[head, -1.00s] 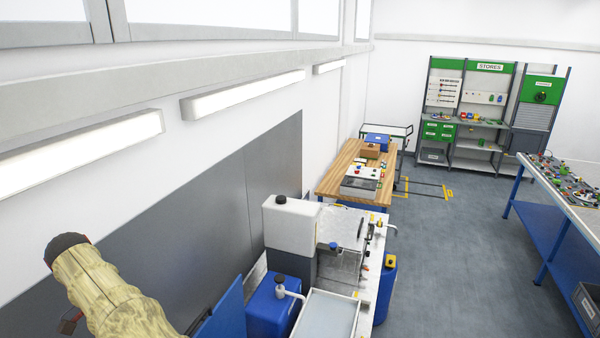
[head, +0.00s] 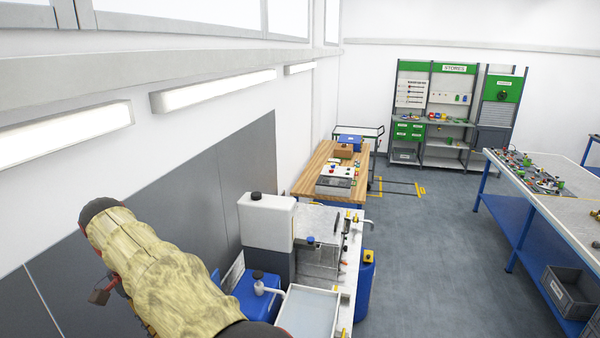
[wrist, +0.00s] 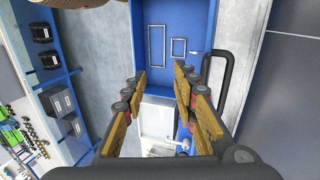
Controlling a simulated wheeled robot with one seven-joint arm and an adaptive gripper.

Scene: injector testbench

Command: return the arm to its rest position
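My arm (head: 165,265), in a pale yellow-beige sleeve with dark ends, rises from the bottom edge at the lower left of the head view. It is in the air in front of the grey wall panel.
The test bench with a white tank (head: 266,222) and a shallow tray (head: 308,312) stands right of my arm. A wooden table (head: 322,160) is behind it. A blue-framed bench (head: 540,200) stands at right. Grey floor (head: 425,230) between them is clear.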

